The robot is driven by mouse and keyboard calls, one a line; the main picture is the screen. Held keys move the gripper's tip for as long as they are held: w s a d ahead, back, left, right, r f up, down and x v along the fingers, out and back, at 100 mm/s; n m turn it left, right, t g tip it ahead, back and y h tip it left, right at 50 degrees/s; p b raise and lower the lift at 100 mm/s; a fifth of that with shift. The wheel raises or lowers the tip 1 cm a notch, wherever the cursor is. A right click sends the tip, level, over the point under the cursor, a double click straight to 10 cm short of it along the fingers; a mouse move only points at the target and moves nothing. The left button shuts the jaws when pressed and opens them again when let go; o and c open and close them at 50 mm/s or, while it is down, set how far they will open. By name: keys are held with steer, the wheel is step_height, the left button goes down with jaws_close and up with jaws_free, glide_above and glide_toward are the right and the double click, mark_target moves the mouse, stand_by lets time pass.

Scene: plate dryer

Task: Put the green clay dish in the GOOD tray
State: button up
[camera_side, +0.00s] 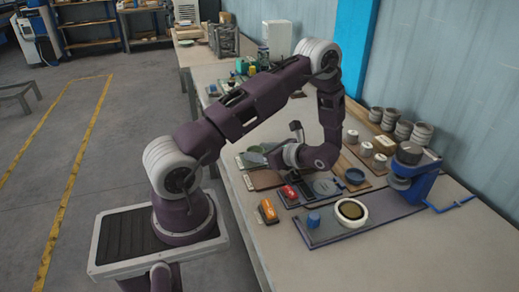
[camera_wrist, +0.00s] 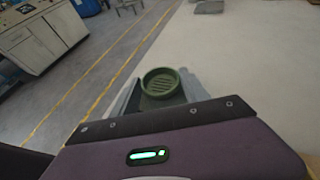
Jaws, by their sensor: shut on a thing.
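The green clay dish (camera_wrist: 163,82) shows in the wrist view as a round dish with a ridged inside. It sits between the grey fingers of my gripper (camera_wrist: 161,93), which is shut on it. In the side view my gripper (camera_side: 268,155) is low over the table's left edge, beside the small trays, and the dish there is too small to make out clearly. A brown tray (camera_side: 264,181) lies just in front of my gripper. No GOOD label is readable, so I cannot tell which tray is GOOD.
A red item (camera_side: 289,192) and an orange item (camera_side: 268,210) lie nearby. A blue press-like device (camera_side: 415,180), a cream ring (camera_side: 351,212) and a blue knob (camera_side: 313,220) stand to the right. Stacked grey cups (camera_side: 421,133) stand along the wall. The table's near right is bare.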

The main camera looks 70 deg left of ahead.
steer(key=shift+f, duration=0.55)
steer(key=o, duration=1.5)
steer(key=shift+c, duration=0.2)
steer(key=v, duration=0.6)
steer(key=shift+w+d+r, duration=0.1)
steer(key=shift+w+d, duration=0.05)
steer(key=shift+d, duration=0.1)
steer(key=shift+w+d+r, duration=0.1)
steer(key=shift+d+r, duration=0.15)
steer(key=shift+d, duration=0.05)
steer(key=s+d+r+n+t+h, duration=0.5)
steer(key=s+d+r+n+h, duration=0.1)
steer(key=d+r, duration=0.4)
steer(key=s+d+r+n+t+h, duration=0.6)
steer(key=d+r, duration=0.5)
steer(key=d, duration=0.2)
steer(key=shift+s+d+r+n+t, duration=0.2)
steer(key=shift+s+d+n+t, duration=0.1)
steer(key=shift+s, duration=0.05)
